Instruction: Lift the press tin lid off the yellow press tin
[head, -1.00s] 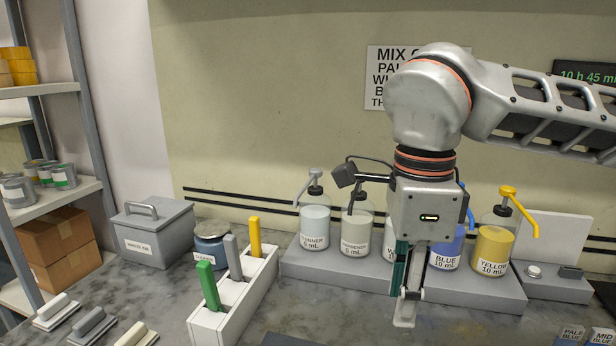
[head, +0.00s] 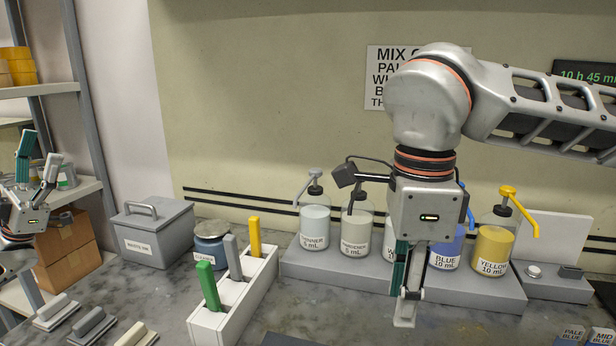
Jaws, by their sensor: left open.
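I cannot make out the yellow press tin or its lid for certain. Several small tins stand on the left shelf, mostly hidden behind my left gripper; one tin with a green label (head: 67,177) shows beside it. My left gripper (head: 40,153) is at the left edge, in front of the shelf in the picture, fingers pointing up and spread apart, with nothing seen between them. My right gripper (head: 407,298) points down in front of the pump bottles, seen side-on; whether its fingers are apart is unclear.
A grey lidded bin (head: 154,234), a blue jar (head: 211,247) and a white rack (head: 238,300) of coloured handles stand on the counter. Pump bottles, including a yellow one (head: 493,249), stand on a grey step. Cardboard boxes (head: 66,259) sit on the lower shelf.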

